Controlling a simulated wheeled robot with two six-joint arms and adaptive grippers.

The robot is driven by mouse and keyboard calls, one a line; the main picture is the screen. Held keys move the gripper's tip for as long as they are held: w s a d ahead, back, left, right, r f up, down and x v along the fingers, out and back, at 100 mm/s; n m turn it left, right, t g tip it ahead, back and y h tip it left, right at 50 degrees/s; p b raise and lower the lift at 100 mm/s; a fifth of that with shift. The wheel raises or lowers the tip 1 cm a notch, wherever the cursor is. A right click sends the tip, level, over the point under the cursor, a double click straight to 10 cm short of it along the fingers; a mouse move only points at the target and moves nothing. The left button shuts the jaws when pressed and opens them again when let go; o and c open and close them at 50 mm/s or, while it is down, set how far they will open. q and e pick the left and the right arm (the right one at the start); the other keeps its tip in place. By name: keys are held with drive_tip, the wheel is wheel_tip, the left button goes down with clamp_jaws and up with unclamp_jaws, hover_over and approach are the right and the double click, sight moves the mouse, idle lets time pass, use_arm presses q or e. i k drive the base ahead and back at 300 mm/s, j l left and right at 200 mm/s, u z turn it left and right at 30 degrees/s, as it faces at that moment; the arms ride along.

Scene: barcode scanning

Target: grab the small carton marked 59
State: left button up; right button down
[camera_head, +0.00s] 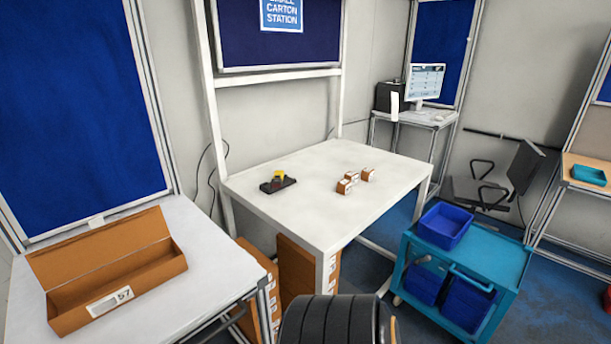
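Several small brown-and-white cartons (346,186) sit close together on the white table in the middle, under the sign for the carton station. One of them (368,175) stands slightly apart at the right. Their markings are too small to read, so I cannot tell which is marked 59. Neither of my grippers is in view.
An open brown box (120,289) marked 57 lies on the left table (205,250). A black device with a yellow part (278,181) sits left of the cartons on the white table (290,215). A teal cart (495,262) with blue bins stands at right. Large brown boxes (297,280) stand under the table.

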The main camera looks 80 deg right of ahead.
sight(368, 174)
drive_tip(key=z, duration=2.95)
drive_tip(key=u, duration=0.6)
drive_tip(key=i+l+u, duration=0.3)
drive_tip(key=l+u, duration=0.25)
drive_tip(key=l, duration=0.3)
drive_tip(key=i+l+u, duration=0.15)
drive_tip(key=l+u, duration=0.15)
drive_tip(key=l, duration=0.2)
drive_tip(key=l+u, duration=0.25)
drive_tip(key=l, duration=0.25)
